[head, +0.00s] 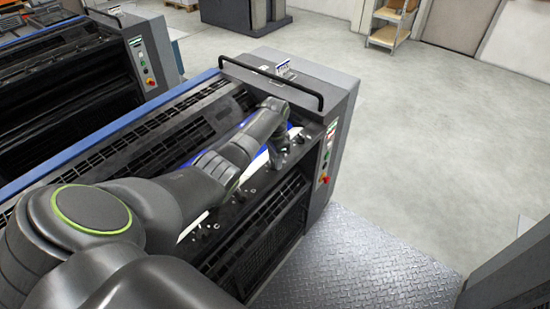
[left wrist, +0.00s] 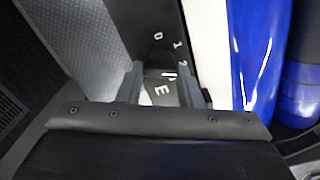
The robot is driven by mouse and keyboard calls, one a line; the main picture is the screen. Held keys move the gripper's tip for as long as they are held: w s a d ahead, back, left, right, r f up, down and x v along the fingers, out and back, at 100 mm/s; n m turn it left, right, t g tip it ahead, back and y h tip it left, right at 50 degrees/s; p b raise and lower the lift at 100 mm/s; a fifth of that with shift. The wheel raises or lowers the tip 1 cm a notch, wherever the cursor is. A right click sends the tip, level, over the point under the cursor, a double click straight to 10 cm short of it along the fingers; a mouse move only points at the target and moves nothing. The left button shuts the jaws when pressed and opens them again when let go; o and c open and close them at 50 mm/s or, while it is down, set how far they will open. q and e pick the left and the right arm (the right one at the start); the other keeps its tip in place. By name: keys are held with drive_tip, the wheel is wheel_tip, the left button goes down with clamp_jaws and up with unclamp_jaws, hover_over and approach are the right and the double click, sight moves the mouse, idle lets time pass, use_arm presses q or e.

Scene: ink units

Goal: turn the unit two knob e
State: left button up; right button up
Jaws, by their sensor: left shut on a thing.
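The knob at the letter E (left wrist: 160,72) is dark and sits between the two fingers of my left gripper (left wrist: 165,92) in the left wrist view. The fingers are shut on it from both sides. A short white mark shows just above the white letter E. The characters D, 1 and 2 stand on the dark panel above it. In the head view my left gripper (head: 279,150) is at the right end of the ink unit (head: 180,140), low over the panel, and the knob itself is hidden there. My right gripper is not in view.
A blue roller (left wrist: 258,55) and a white strip lie right of the knob in the left wrist view. A black handrail (head: 270,78) crosses the unit's end, with a button panel (head: 326,155) on its side. A second unit (head: 75,80) stands behind. The floor (head: 430,130) at right is clear.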

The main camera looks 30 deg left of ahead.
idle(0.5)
use_arm(q)
drive_tip(key=o, duration=1)
